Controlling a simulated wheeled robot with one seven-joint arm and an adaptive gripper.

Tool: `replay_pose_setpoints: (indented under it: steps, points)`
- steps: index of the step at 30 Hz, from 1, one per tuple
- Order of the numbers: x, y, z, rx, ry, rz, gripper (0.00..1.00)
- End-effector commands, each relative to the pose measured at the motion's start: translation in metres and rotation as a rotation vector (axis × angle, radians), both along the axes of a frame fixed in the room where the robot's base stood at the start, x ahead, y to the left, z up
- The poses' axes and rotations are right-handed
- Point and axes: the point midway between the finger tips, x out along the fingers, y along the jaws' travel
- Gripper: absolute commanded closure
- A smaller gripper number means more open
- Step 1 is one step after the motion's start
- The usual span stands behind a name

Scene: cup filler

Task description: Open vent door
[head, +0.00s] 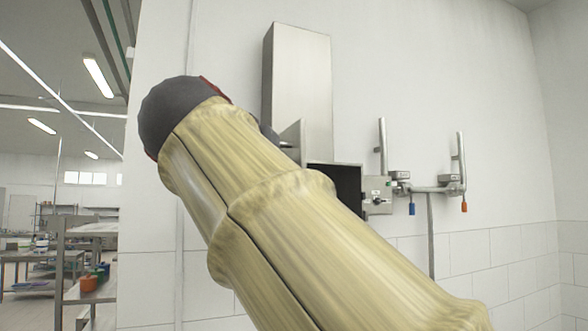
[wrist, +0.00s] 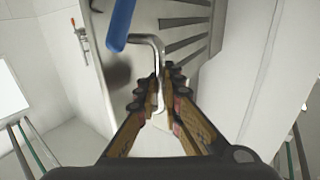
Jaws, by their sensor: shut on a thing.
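In the wrist view, a bent metal rod handle (wrist: 150,39) runs between the fingers of my gripper (wrist: 160,82), which is shut on it. A blue grip (wrist: 120,24) is beside the rod's upper end; whether they are joined is unclear. Behind is a pale metal panel with dark slots (wrist: 185,22), seemingly the vent door. In the head view, a steel housing (head: 300,90) is on the wall, with an angled metal plate (head: 291,134) at its lower left and a dark opening (head: 348,186) below. My arm hides the gripper and handle there.
Right of the opening are a small control box (head: 377,196) and wall pipes (head: 440,189) with blue (head: 412,208) and orange-red (head: 464,206) handles. A red-handled fitting (wrist: 80,33) shows at the wrist view's left. A workbench (head: 90,232) stands far left.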

Motion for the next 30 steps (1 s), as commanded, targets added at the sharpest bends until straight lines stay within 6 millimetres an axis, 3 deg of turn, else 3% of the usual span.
replay_pose_setpoints:
  steps: [13, 14, 22, 30]
  points:
    - [0.0, 0.0024, -0.0021, -0.002, 0.004, -0.006, 1.0]
    - [0.0, 0.0024, -0.0021, -0.002, 0.004, -0.006, 0.92]
    - [-0.0002, 0.0022, -0.0012, -0.002, 0.002, -0.005, 0.77]
    - [-0.0006, 0.002, -0.0006, -0.001, 0.001, -0.005, 0.76]
